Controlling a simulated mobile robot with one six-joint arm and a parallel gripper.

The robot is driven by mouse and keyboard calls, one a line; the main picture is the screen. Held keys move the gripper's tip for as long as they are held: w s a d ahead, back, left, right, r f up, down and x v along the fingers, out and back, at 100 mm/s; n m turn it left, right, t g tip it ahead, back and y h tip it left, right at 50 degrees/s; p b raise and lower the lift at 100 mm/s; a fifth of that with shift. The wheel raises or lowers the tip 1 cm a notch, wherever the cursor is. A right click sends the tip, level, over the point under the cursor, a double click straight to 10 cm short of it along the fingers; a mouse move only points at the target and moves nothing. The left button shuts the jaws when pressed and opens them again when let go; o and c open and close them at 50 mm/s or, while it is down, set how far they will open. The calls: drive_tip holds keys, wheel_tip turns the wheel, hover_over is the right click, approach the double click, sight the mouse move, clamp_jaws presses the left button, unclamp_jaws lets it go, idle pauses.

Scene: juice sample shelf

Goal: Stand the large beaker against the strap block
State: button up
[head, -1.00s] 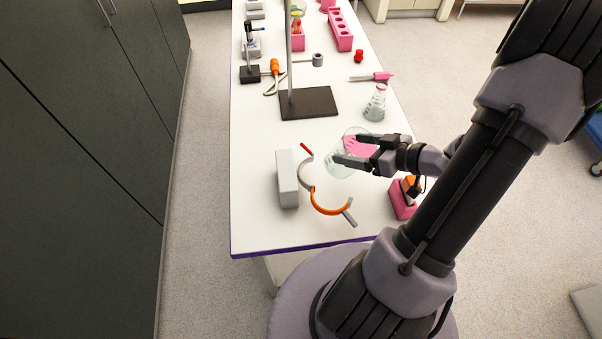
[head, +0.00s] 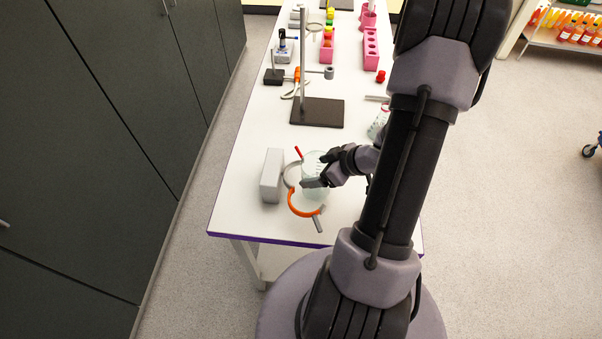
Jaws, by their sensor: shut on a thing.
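The large beaker (head: 312,163) is clear glass with pale markings and looks upright. My gripper (head: 316,172) is shut on it from the right, and the fingers cover part of its wall. Whether its base touches the table cannot be told. The strap block (head: 271,175) is a grey upright block on the left of the table. Its open strap, with a grey upper arc and an orange lower arc (head: 296,206), curves out to the right. The beaker is at the strap's open side, apart from the block's face.
A retort stand with a dark base (head: 317,113) and tall rod stands behind the beaker. A conical flask (head: 378,124) is partly hidden by my arm. Pink racks (head: 371,50) and small tools lie farther back. The table's front left corner is clear.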

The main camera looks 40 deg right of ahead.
sight(306, 168)
drive_tip(key=w, duration=0.1)
drive_tip(key=w+f, duration=0.1)
drive_tip(key=w, duration=0.1)
drive_tip(key=shift+a+f+b, duration=0.25)
drive_tip(key=shift+a+b, duration=0.05)
drive_tip(key=shift+a, duration=0.05)
drive_tip(key=b+x, duration=0.1)
drive_tip(key=x, duration=0.2)
drive_tip(key=shift+w+a, duration=0.1)
drive_tip(key=shift+w, duration=0.15)
drive_tip(key=shift+s+r, duration=0.1)
drive_tip(key=shift+r, duration=0.1)
drive_tip(key=shift+f, duration=0.1)
